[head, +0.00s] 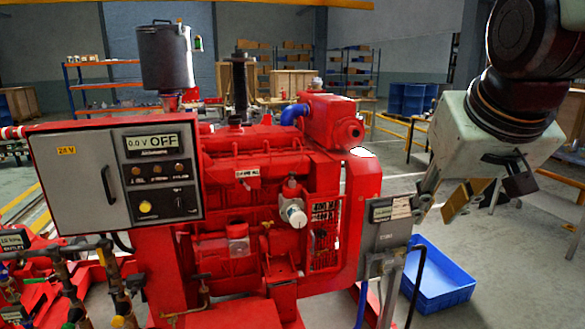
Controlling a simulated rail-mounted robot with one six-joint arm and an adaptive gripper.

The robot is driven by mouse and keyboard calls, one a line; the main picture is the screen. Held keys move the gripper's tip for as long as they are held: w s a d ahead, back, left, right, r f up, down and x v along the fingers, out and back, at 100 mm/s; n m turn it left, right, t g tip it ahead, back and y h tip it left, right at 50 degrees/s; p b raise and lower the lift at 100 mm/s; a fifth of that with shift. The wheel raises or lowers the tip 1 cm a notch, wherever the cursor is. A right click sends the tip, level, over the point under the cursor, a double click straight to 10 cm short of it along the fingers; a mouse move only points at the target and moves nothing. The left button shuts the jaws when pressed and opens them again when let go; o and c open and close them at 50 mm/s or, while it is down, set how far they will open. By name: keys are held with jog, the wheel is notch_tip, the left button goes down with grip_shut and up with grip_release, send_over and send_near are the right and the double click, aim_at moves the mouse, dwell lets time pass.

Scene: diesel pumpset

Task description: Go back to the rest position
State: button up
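My arm comes in at the top right, and my gripper (487,197) points down from its pale grey housing. Its fingers look spread apart, with gold and dark faces and nothing clearly held between them. In the picture it is right of the red diesel pumpset (250,170) and above and right of a grey panel box (390,225). I see no contact with either, though depth is hard to judge. A control panel (115,180) on the left of the pumpset shows "OFF" on its display.
A blue crate (450,285) lies on the floor below my gripper. A yellow railing (550,177) stands at the right. Pipes and valves (85,275) fill the lower left. Shelves (350,65) and wooden boxes stand far back. Open floor shows at the lower right.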

jog(key=s+a+f+g, duration=0.1)
jog(key=s+a+f, duration=0.1)
jog(key=s, duration=0.9)
jog(key=s+a+f+g+y, duration=0.1)
jog(key=s+f, duration=0.3)
jog(key=s, duration=0.7)
jog(key=shift+s+a+f+n+g, duration=0.25)
jog(key=shift+a+n+g, duration=0.15)
jog(key=shift+a, duration=0.35)
jog(key=shift+w, duration=0.1)
dwell(4.9)
